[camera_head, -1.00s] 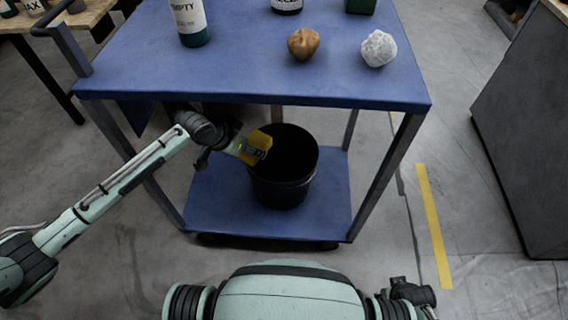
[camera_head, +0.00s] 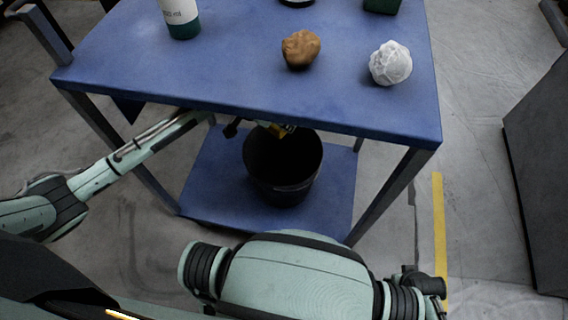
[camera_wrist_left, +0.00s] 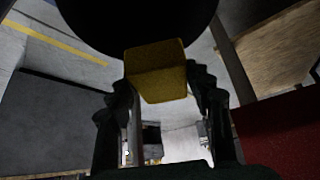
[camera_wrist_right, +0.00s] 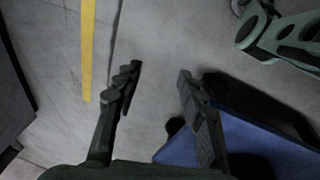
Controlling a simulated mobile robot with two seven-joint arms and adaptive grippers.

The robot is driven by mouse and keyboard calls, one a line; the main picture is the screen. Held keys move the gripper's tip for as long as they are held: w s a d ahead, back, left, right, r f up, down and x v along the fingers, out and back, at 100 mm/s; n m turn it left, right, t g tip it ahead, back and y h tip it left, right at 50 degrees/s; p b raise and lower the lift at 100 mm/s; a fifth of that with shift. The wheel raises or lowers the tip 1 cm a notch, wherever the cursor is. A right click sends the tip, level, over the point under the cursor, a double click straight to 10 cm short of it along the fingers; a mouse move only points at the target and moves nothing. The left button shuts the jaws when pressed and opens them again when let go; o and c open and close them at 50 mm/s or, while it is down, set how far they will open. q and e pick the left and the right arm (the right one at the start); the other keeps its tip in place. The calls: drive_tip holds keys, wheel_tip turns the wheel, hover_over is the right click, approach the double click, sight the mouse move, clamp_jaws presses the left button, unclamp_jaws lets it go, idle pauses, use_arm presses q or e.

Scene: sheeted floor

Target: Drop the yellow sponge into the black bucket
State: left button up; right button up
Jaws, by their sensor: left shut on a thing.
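The yellow sponge (camera_wrist_left: 157,72) is held between the fingertips of my left gripper (camera_wrist_left: 160,86) in the left wrist view. In the head view only a sliver of the sponge (camera_head: 282,130) shows under the cart's top edge, at the far rim of the black bucket (camera_head: 283,188). The bucket stands upright on the lower shelf, its mouth open and its inside dark. In the left wrist view the dark bucket (camera_wrist_left: 135,22) fills the top, close to the sponge. Most of my left gripper is hidden by the cart top. My right gripper (camera_wrist_right: 158,82) is open and empty.
The blue cart's top (camera_head: 230,75) overhangs the bucket and my left forearm. On it are a brown lump (camera_head: 301,49), a crumpled white ball (camera_head: 391,63) and a bottle (camera_head: 181,18). The lower shelf (camera_head: 215,185) is otherwise bare. A dark cabinet (camera_head: 545,170) stands at the right.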

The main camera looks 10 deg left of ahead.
sight(271, 128)
use_arm(q)
wheel_tip(271, 128, down, 2)
drive_tip(key=shift+f, duration=0.2)
wheel_tip(271, 128, down, 2)
drive_tip(key=shift+f+b, duration=0.1)
drive_tip(key=shift+b, duration=0.85)
drive_tip(key=shift+f, duration=0.15)
use_arm(e)
drive_tip(key=w+a+r, duration=0.1)
drive_tip(key=w+r, duration=0.2)
drive_tip(key=r, duration=0.3)
drive_tip(key=shift+w+r+t, duration=0.2)
drive_tip(key=shift+r+t, duration=0.1)
use_arm(q)
drive_tip(key=o, duration=1.1)
drive_tip(key=shift+v, duration=3.75)
